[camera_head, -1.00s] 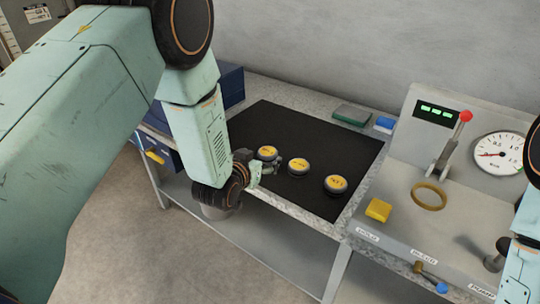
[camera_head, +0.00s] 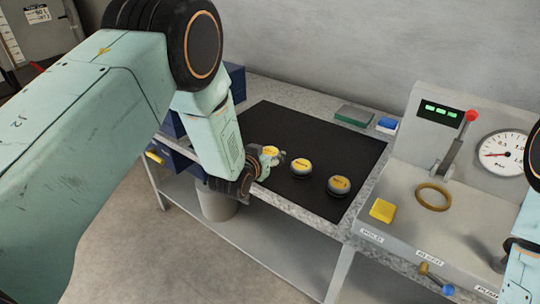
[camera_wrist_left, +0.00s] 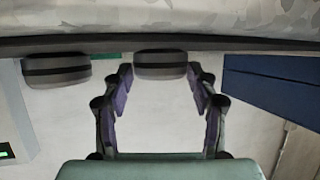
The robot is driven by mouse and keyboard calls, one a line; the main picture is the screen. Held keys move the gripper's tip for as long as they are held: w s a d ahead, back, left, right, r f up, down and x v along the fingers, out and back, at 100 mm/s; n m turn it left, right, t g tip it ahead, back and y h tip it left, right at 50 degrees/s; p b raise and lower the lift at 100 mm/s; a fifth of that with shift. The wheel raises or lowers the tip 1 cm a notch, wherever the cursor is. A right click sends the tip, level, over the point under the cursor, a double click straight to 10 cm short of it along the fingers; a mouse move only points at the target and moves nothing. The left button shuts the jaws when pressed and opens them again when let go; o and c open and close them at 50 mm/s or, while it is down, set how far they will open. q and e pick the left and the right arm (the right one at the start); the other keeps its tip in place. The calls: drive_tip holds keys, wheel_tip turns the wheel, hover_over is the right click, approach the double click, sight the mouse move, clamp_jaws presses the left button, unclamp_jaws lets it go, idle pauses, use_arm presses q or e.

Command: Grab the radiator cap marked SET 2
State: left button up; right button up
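Three round dark caps with yellow tops stand on a black mat (camera_head: 320,150): a left one (camera_head: 271,151), a middle one (camera_head: 301,167) and a right one (camera_head: 339,186). Their lettering is too small to read, so I cannot tell which is SET 2. My left gripper (camera_head: 267,161) is at the left cap, partly covering it. The left wrist view is upside down. There the gripper (camera_wrist_left: 160,78) is open, with one fingertip on each side of that cap (camera_wrist_left: 160,64); contact is unclear. Another cap (camera_wrist_left: 56,70) shows beside it.
A control panel (camera_head: 400,215) with a red-knobbed lever (camera_head: 455,140), gauge (camera_head: 503,154), yellow block (camera_head: 382,210) and ring (camera_head: 433,197) stands at right. A green box (camera_head: 354,115) and blue box (camera_head: 386,125) lie behind the mat. A bucket (camera_head: 216,204) stands below.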

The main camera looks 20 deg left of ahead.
use_arm(q)
drive_tip(key=c, duration=0.7)
